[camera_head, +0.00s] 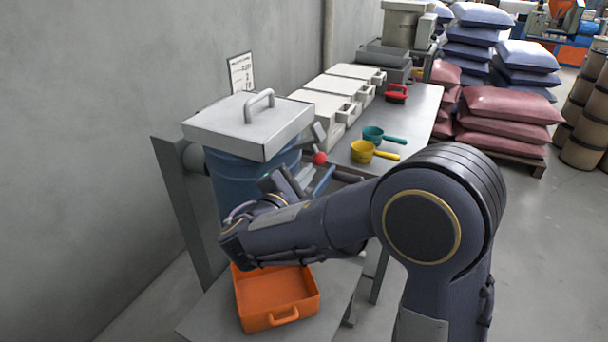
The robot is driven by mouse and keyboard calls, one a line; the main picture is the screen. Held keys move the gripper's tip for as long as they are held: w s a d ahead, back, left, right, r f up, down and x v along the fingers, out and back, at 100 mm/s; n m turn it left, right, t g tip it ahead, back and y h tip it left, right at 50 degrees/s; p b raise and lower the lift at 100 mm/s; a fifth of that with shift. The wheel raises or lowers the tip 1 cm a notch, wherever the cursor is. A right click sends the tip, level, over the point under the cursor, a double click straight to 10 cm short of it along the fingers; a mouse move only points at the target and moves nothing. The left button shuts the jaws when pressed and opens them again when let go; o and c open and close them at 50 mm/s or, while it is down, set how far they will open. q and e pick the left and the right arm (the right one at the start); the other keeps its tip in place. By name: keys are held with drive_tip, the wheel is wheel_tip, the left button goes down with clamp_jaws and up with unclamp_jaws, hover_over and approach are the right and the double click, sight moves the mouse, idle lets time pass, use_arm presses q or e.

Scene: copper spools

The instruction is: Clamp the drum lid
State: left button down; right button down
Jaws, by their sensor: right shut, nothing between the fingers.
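The pale grey drum lid (235,122) with a raised bar handle (259,104) sits on top of the blue drum (228,180) at left of centre. A grey clamp lever with a red ball knob (320,158) stands at the drum's right side, just below the lid's edge. My right arm crosses in front of the drum from the lower right. My right gripper (290,184) is shut and empty, low beside the drum and below the red knob. The wrist partly hides the drum, and the fingertips are hard to make out. My left gripper is not in view.
An orange tray (244,301) sits on a grey surface in front of the drum. A workbench (411,124) behind holds white bins (316,108), a yellow scoop (362,152), a teal scoop (373,134) and a red item (397,93). Stacked sacks (508,105) stand at back right; the wall is left.

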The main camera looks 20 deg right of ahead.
drive_tip(key=shift+s+d+r+n+p, duration=0.15)
drive_tip(key=shift+n+p, duration=0.15)
drive_tip(key=shift+p, duration=0.15)
